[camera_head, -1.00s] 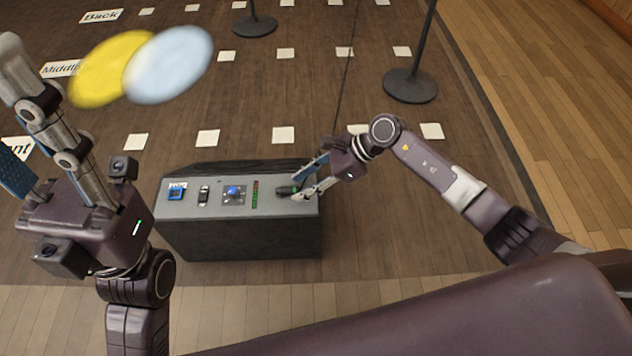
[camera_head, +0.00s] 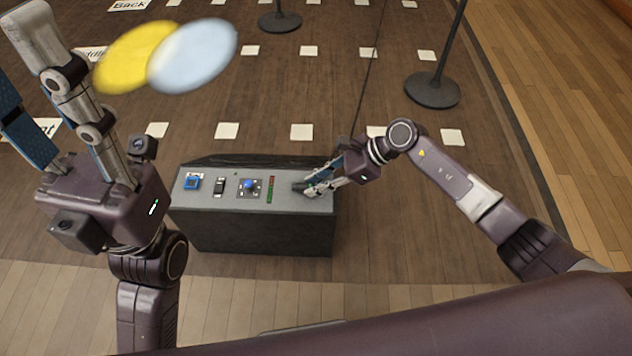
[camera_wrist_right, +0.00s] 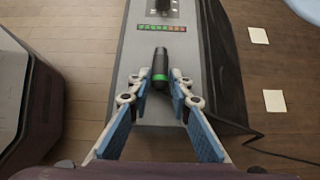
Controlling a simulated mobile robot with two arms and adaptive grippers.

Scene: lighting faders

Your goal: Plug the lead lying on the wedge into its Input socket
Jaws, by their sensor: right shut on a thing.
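The wedge (camera_head: 255,230) is a dark box with a grey sloped top. The lead's black plug (camera_wrist_right: 160,68) has a green ring and lies at the right end of that top. It shows small in the head view (camera_head: 299,187). My right gripper (camera_wrist_right: 160,88) is shut on the plug, one fingertip on each side, low over the panel; it also shows in the head view (camera_head: 312,185). I cannot tell whether the plug touches the panel. My left gripper (camera_head: 35,90) is raised at the far left, fingers apart and empty. I cannot make out the Input socket.
The panel carries a blue square part (camera_head: 191,183), a black switch (camera_head: 219,187), a blue knob (camera_head: 249,184) and a red-green light strip (camera_head: 271,189). Dark stands (camera_head: 433,90) and white floor squares (camera_head: 228,131) lie behind. A thin cable (camera_wrist_right: 285,155) runs over the floor.

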